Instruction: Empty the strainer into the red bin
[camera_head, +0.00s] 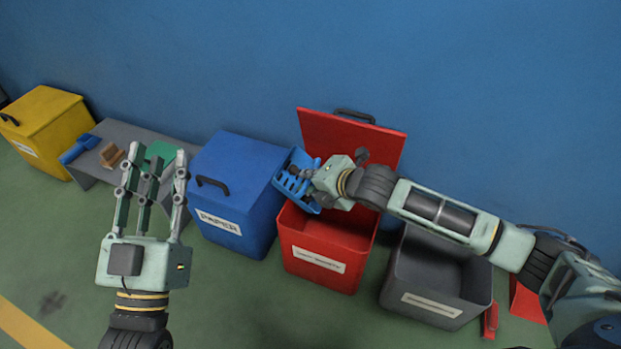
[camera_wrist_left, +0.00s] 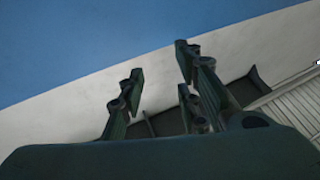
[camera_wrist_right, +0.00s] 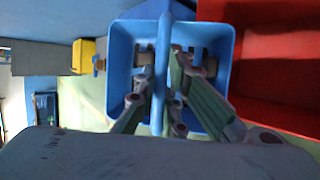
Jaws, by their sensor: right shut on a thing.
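The blue strainer (camera_head: 285,200) is held by my right gripper (camera_head: 312,184) above the left rim of the red bin (camera_head: 313,262), near the blue bin's right side. It looks tilted. In the right wrist view the strainer (camera_wrist_right: 122,62) shows as an open basket with a bar across it, and my right fingers (camera_wrist_right: 160,85) close around that bar. Brownish patches show in it; I cannot tell if they are contents or gaps. The red bin's lid (camera_head: 345,140) stands open against the wall. My left gripper (camera_head: 155,165) is open and empty, raised at the left.
A closed blue bin (camera_head: 228,165) stands left of the red bin, an open grey bin (camera_head: 440,275) right of it. A grey bench (camera_head: 115,132) holds a blue scoop (camera_head: 78,150) and a brown item (camera_head: 111,156). A yellow bin (camera_head: 45,125) is far left. The floor in front is clear.

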